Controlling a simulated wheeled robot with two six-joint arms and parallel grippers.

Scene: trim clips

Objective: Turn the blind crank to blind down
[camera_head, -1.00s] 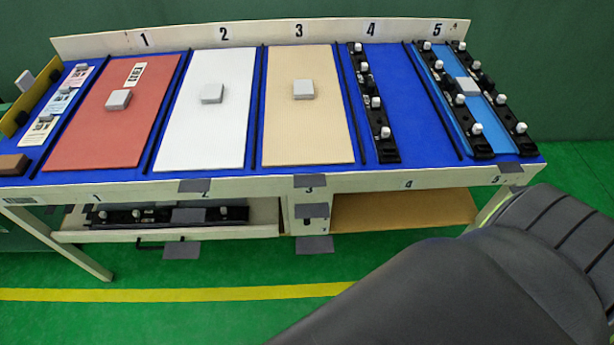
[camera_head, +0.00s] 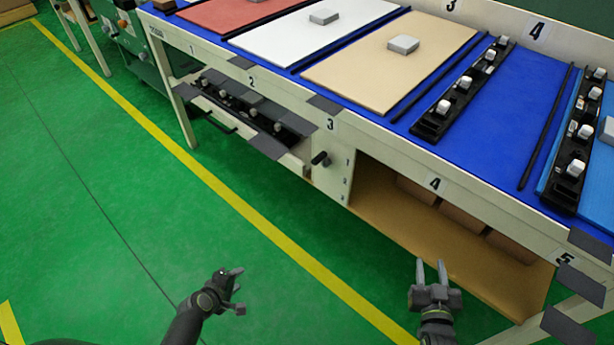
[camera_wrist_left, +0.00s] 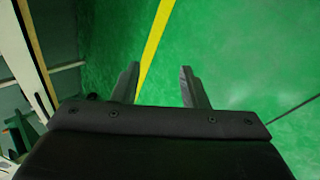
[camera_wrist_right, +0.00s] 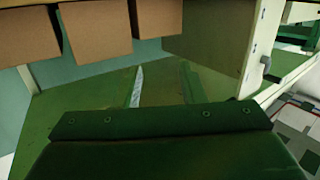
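A small black crank handle (camera_head: 320,158) sticks out from the cream front panel of the workbench, beside a column of small numbers. What looks like the same handle shows at the right in the right wrist view (camera_wrist_right: 270,70). My left gripper (camera_head: 234,275) is over the green floor, well below and left of the handle; its fingers are apart and empty in the left wrist view (camera_wrist_left: 160,88). My right gripper (camera_head: 432,270) is open and empty in front of the lower shelf, below and right of the handle. Neither gripper touches the handle. No blind can be made out.
The workbench carries a white board (camera_head: 310,32), a tan board (camera_head: 380,75) and black clip rails (camera_head: 462,88). A drawer with clips (camera_head: 215,125) sits left of the handle. The green floor is open left of the yellow line.

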